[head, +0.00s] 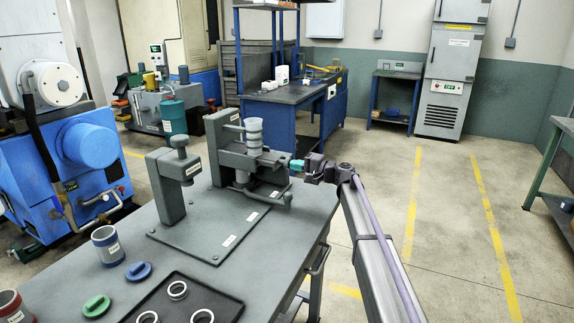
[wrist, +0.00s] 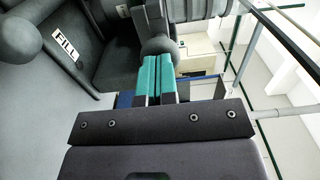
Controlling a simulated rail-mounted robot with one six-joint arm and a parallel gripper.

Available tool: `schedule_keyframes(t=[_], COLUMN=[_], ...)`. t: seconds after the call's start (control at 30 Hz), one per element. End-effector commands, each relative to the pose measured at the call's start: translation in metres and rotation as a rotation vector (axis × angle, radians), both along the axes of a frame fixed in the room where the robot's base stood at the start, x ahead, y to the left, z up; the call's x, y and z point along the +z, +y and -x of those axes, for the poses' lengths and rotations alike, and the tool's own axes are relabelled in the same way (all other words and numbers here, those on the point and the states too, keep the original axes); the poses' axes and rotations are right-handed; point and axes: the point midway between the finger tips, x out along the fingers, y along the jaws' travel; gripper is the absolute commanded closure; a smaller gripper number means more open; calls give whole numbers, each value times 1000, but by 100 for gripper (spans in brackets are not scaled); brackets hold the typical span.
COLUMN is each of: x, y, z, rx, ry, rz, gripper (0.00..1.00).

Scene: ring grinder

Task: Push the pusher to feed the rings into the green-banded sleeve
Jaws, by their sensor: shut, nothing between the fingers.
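My gripper (head: 297,165) has teal fingers, pressed together and empty, at the right side of the dark grey feeding fixture (head: 228,150). In the wrist view the shut fingers (wrist: 155,78) point at a round grey knob (wrist: 159,47), which looks like the pusher's end. They are at or very near it; I cannot tell whether they touch. A pale, ribbed upright cylinder (head: 254,135), perhaps stacked rings, stands on the fixture. A light cylinder (head: 242,177) sits lower in the fixture, partly hidden; no green band can be made out on it.
A blue-banded sleeve (head: 107,246), a blue cap (head: 138,271), a green cap (head: 97,306) and a red-banded sleeve (head: 12,307) stand on the bench. A black tray (head: 228,302) holds rings (head: 177,290). A grey post (head: 168,185) stands left of the fixture. Right of the bench is open floor.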

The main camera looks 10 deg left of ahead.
Motion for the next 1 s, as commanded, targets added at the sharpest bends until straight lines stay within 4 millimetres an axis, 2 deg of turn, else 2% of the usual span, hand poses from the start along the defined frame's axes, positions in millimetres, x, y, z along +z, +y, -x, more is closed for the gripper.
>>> schedule_keyframes(t=[0.17, 0.57, 1.0], x=[0, 0, 0], y=[-14, -20, -58], z=[4, 6, 16], rx=[-2, -2, -1], ry=[0, 0, 0], rz=[0, 0, 0], gripper=[100, 100, 100])
